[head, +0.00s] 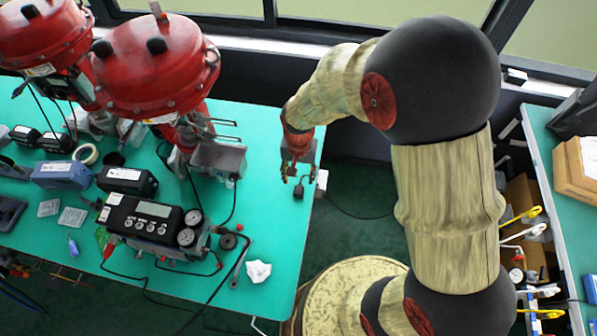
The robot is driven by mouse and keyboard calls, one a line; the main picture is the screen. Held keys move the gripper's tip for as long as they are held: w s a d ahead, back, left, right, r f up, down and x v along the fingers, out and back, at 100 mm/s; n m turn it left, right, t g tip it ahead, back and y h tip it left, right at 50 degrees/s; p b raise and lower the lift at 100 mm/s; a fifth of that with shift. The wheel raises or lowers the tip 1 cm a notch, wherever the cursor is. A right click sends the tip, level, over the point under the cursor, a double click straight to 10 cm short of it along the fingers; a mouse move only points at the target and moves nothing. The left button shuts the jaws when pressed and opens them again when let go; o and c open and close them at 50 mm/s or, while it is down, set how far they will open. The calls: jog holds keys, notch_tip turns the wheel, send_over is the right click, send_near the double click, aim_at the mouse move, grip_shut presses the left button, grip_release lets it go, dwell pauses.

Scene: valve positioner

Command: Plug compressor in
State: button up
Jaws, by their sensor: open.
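My gripper (291,179) is open, its fingers pointing down over the right edge of the green table. A small black plug-like piece (298,192) shows right at or just below the right fingertip; I cannot tell whether they touch. A small white block (321,183), perhaps a socket, sits at the table edge just right of it. A thin black cable (352,215) runs from near there out over the dark floor. The compressor itself is not clearly identifiable.
Red valve actuators (158,65) stand on the green table (262,218) to the left. A positioner with gauges (150,220), dark boxes (127,181) and a crumpled white paper (258,271) lie there too. A tool rack (535,235) stands at the right.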

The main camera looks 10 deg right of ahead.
aim_at(298, 190)
notch_tip(298, 190, down, 8)
jog(key=shift+f+b, duration=0.1)
jog(key=shift+b, duration=0.95)
jog(key=shift+c, duration=1.1)
grip_shut()
